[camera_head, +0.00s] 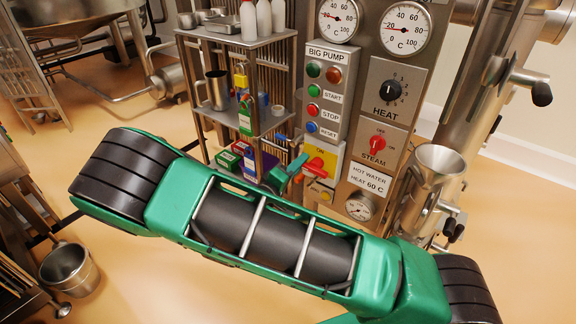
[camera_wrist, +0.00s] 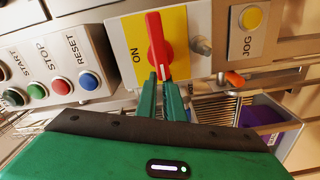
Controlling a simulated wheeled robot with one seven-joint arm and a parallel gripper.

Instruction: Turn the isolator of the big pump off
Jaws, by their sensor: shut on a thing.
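The big pump's isolator is a red handle (camera_wrist: 155,38) on a yellow plate (camera_wrist: 177,22), seen close up in the wrist view. The word ON stands on the plate to the left of the handle. The handle runs up and down in that view, across the direction of ON rather than pointing at it. My gripper (camera_wrist: 161,80) has its two green fingers closed around the handle's lower end.
The BIG PUMP button panel (camera_head: 325,95) is just above the isolator. A yellow JOG button (camera_wrist: 251,18) is close by. The HEAT and STEAM panel (camera_head: 385,110) is to the right. A shelf rack (camera_head: 265,42) with bottles, a jug and padlocks stands close on the left.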

